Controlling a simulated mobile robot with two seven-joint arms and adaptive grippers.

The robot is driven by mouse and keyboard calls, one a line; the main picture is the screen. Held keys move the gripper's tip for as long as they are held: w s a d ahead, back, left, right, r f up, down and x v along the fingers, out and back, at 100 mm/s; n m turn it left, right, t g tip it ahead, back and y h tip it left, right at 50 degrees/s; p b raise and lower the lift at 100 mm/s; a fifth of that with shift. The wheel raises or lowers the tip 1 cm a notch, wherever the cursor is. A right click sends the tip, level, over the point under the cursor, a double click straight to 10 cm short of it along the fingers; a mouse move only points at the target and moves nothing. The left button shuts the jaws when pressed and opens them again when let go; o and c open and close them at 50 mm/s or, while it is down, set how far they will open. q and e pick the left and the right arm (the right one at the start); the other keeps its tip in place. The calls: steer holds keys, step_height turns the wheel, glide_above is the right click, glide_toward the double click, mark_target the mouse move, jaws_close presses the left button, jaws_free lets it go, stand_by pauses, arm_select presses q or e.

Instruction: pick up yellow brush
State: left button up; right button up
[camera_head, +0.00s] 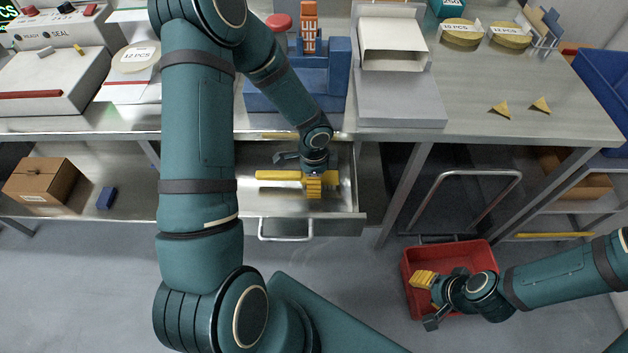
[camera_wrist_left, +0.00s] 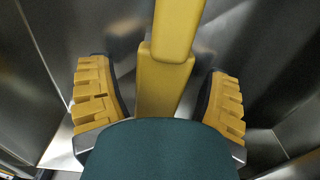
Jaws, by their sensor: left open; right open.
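The yellow brush (camera_head: 277,175) lies in an open metal drawer (camera_head: 345,195) under the counter. Its yellow handle points left in the head view, and its right part is hidden behind my left gripper (camera_head: 300,172). In the left wrist view the yellow brush (camera_wrist_left: 176,28) runs between the two yellow finger pads, with a visible gap on each side. My left gripper (camera_wrist_left: 160,100) is open there, with its lower middle covered by the teal wrist body. My right gripper (camera_head: 429,300) is open and empty, over the red crate.
The red crate (camera_head: 470,255) stands on the floor at the right. The drawer handle (camera_head: 286,238) sticks out in front. A blue holder (camera_head: 335,85) and a white box (camera_head: 393,45) stand on the counter above. A cardboard box (camera_head: 42,185) sits on the lower shelf.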

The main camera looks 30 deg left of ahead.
arm_select(q)
jaws_close()
steer(key=shift+r, duration=0.1)
